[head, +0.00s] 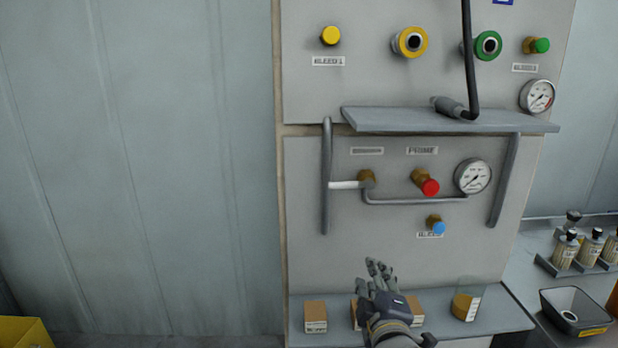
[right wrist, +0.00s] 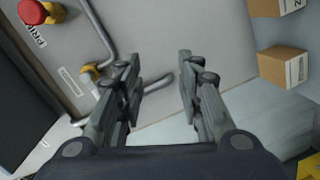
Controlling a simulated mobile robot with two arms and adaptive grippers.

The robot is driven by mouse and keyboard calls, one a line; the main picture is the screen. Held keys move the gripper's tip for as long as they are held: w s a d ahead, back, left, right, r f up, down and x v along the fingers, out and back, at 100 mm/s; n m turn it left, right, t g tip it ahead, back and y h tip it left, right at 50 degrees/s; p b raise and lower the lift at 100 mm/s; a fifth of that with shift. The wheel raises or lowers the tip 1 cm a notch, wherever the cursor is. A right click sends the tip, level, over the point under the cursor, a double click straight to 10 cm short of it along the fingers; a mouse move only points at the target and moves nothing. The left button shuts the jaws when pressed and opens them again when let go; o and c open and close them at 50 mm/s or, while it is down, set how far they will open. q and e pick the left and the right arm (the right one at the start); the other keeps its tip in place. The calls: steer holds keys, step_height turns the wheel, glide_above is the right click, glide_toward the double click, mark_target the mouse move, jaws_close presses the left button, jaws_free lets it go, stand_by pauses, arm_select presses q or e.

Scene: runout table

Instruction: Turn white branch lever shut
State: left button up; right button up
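The white branch lever (head: 345,185) points level to the left from a brass valve (head: 367,178) on the grey panel in the head view, under a small label. Its tip lies close to a grey vertical rail. My right gripper (head: 378,268) is below and slightly right of the lever, apart from it, over the lower shelf. In the right wrist view my right gripper (right wrist: 160,75) has its fingers spread with nothing held between them. The brass valve (right wrist: 89,76) shows left of the fingers there; the lever is not clearly visible. My left gripper is not in view.
The grey rail (head: 326,210) and a pipe (head: 415,201) flank the valve. A red PRIME knob (head: 430,187) and gauge (head: 472,176) are to the right. A shelf (head: 430,120) juts out above. Boxes (head: 316,316) and a beaker (head: 467,300) stand below.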

steer(key=s+d+f+m+g, duration=0.2)
steer(key=s+f+m+g, duration=0.1)
steer(key=s+f, duration=0.45)
steer(key=s+d+f+m+g, duration=0.25)
steer(key=s+f, duration=0.35)
steer(key=f, duration=0.3)
steer(key=s+f+m+g+y, duration=0.1)
steer(key=s+f+m+g, duration=0.25)
steer(key=s, duration=0.65)
steer(key=s+f+m+g, duration=0.2)
steer(key=s+f+g, duration=0.25)
steer(key=s, duration=0.65)
step_height(320, 180, down, 26)
steer(key=s+d+f+g, duration=0.2)
steer(key=s+d+f, duration=0.1)
steer(key=s+f, duration=1.4)
steer(key=shift+s+d+f+b, duration=0.2)
steer(key=shift+s+f+b, duration=0.2)
steer(key=shift+s, duration=0.2)
